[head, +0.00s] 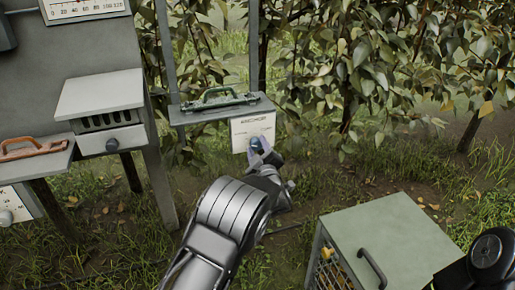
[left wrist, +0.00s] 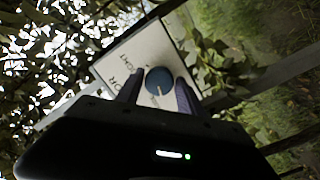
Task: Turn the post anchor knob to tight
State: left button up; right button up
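The post anchor knob is a round blue knob (left wrist: 159,82) with a pale pointer line, on a white lettered plate (left wrist: 137,57). In the head view the plate (head: 250,128) hangs below a small grey shelf on a post, and the blue knob (head: 256,143) shows partly behind my gripper. My left gripper (left wrist: 158,92) has its two fingers apart, one on each side of the knob; I cannot tell whether they touch it. It also shows in the head view (head: 262,150). At the lower right a dark part of my right arm shows, but its gripper fingers do not.
A green-handled tool (head: 218,100) lies on the small shelf (head: 180,116). At left stand a grey panel with a gauge (head: 88,10), a white-topped box (head: 100,95) and a red-brown handle (head: 30,148). A green-topped cabinet (head: 390,230) stands at lower right. Leafy branches hang behind.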

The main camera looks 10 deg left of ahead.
pick_arm(q)
grip_shut()
